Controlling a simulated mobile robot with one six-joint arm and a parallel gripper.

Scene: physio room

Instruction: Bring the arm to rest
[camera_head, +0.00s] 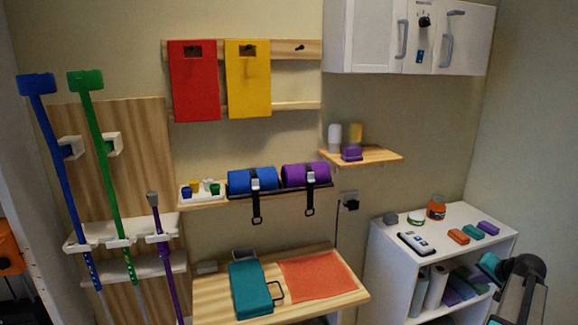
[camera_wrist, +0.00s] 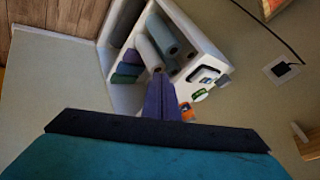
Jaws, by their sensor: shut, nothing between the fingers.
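My gripper (camera_wrist: 159,78) shows in the wrist view as two narrow purple-blue fingers side by side, shut and empty, beyond a dark bar and a broad teal body along the bottom edge. The fingers point toward the white shelf unit (camera_wrist: 214,45) and overlap its picture; how far apart they are I cannot tell. In the head view my arm (camera_head: 525,270), with dark and grey links and teal parts, shows at the lower right, in front of the shelf unit's right side. The fingers cannot be made out there.
The white shelf unit (camera_head: 390,258) holds an orange-brown jar (camera_head: 436,207), small blocks and rolls. A wooden table (camera_head: 210,300) carries a teal case (camera_head: 250,290) and orange sheet (camera_head: 318,276). A wall shelf (camera_head: 385,156), white cabinet (camera_head: 355,40) and crutch rack (camera_head: 140,160) line the walls.

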